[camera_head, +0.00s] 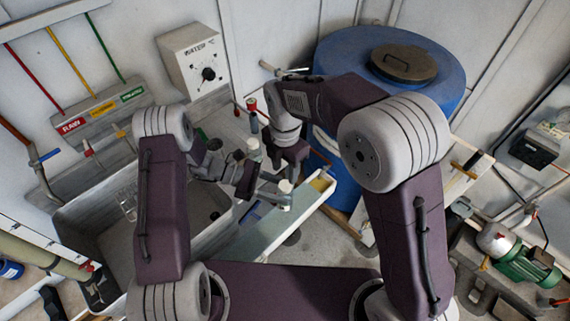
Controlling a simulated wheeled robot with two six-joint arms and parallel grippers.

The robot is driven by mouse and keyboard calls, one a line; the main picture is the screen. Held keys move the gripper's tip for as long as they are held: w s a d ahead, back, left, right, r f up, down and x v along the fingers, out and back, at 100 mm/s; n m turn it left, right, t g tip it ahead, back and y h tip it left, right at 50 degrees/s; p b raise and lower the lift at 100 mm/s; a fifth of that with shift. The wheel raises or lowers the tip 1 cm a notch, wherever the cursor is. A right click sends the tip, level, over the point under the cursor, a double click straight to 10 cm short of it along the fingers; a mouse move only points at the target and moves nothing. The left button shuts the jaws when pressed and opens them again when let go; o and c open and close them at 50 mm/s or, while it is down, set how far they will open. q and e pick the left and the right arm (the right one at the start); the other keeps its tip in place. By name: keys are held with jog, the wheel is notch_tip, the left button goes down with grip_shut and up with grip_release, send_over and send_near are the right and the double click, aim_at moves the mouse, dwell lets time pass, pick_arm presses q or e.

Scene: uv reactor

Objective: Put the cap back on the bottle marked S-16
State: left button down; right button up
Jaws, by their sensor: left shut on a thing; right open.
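My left gripper (268,194) reaches in from the left and is shut on a small pale bottle-like thing (285,187) with a whitish top. This may be the bottle S-16; no marking can be read at this size. My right gripper (288,168) points down just above it and is open. I cannot make out a loose cap, and cannot tell whether the whitish top is a cap or the bottle's own neck. The jaws partly hide the held thing.
A grey sink or trough (85,235) lies at the left. A pale green-grey board (265,236) runs below the grippers. A blue barrel (440,75) stands behind my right arm. A small item with a red top (252,104) stands behind the grippers.

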aim_at(285, 185)
notch_tip(285, 185, down, 6)
jog(key=shift+f, duration=0.2)
grip_shut()
dwell(0.4)
